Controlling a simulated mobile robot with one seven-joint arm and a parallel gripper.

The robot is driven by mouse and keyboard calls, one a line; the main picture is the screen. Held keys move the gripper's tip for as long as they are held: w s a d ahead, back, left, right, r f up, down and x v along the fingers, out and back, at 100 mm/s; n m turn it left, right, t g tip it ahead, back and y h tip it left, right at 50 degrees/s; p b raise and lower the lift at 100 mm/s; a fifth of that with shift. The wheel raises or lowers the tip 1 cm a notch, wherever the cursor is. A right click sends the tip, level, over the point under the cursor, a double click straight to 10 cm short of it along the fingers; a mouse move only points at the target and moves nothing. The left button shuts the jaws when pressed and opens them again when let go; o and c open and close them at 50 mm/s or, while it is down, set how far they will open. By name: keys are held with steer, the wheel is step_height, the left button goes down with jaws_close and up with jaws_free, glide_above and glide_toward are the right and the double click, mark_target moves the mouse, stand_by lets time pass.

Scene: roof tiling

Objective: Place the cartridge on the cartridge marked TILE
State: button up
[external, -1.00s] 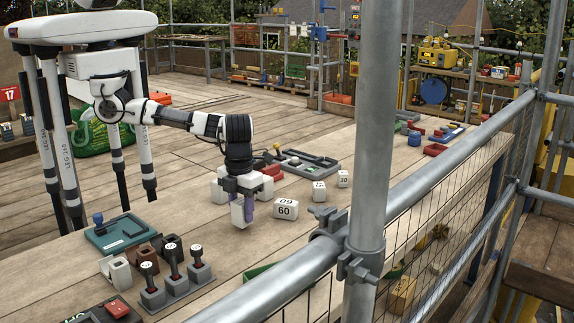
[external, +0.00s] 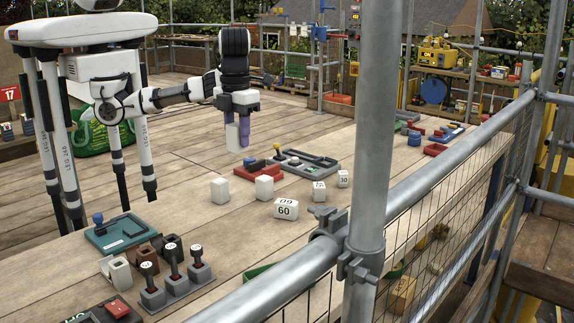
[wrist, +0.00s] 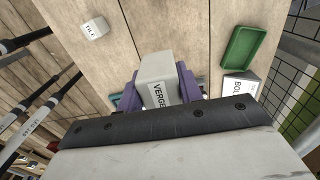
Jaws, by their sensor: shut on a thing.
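My gripper (external: 239,138) is shut on a white cartridge (external: 232,137), held upright between its purple fingers, well above the bench. In the wrist view the held cartridge (wrist: 153,69) carries the word VERGE and sits between the fingers of my gripper (wrist: 158,85). The cartridge marked TILE (wrist: 95,28) stands apart at the upper left of the wrist view. In the external view two white cartridges (external: 220,191) (external: 264,188) stand on the bench below my gripper. Their marks are unreadable there, so I cannot tell which is TILE.
A green tray (wrist: 243,46) and another white block with partly hidden lettering (wrist: 238,85) lie right in the wrist view. A block marked 60 (external: 286,209), a grey tray (external: 310,163) and lever units (external: 173,263) stand on the bench. Scaffold rails border its right side.

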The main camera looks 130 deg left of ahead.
steer(key=s+a+r+m, duration=0.3)
steer(key=s+r+m, duration=0.1)
steer(key=s+m, duration=0.15)
step_height(320, 180, up, 2)
steer(key=m, duration=0.8)
glide_above(219, 180)
step_height(219, 180, down, 20)
steer(key=shift+w+r, duration=0.1)
steer(key=shift+w, duration=0.05)
steer(key=o, duration=1)
